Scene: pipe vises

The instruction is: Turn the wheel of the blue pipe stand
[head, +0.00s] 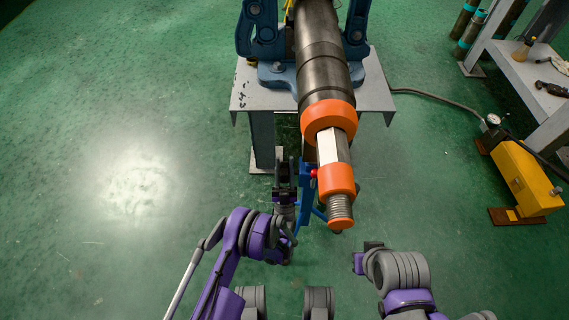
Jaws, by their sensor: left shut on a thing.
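The blue pipe stand (307,192) stands under the near end of a long dark pipe (323,62) with orange collars. A small red knob (313,173) shows near its top. My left gripper (285,180) is at the left side of the stand, shut on its wheel; the gripper hides the wheel almost fully. The stand's legs are partly hidden by the pipe end and my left arm. My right gripper (362,258) is low, right of and apart from the stand; its fingers do not show clearly enough to tell their opening.
A blue pipe vise (266,38) on a grey metal table (376,95) holds the pipe. A yellow pump (525,177) with a gauge and hose stands at the right, near a grey workbench (527,72). The green floor at left is clear.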

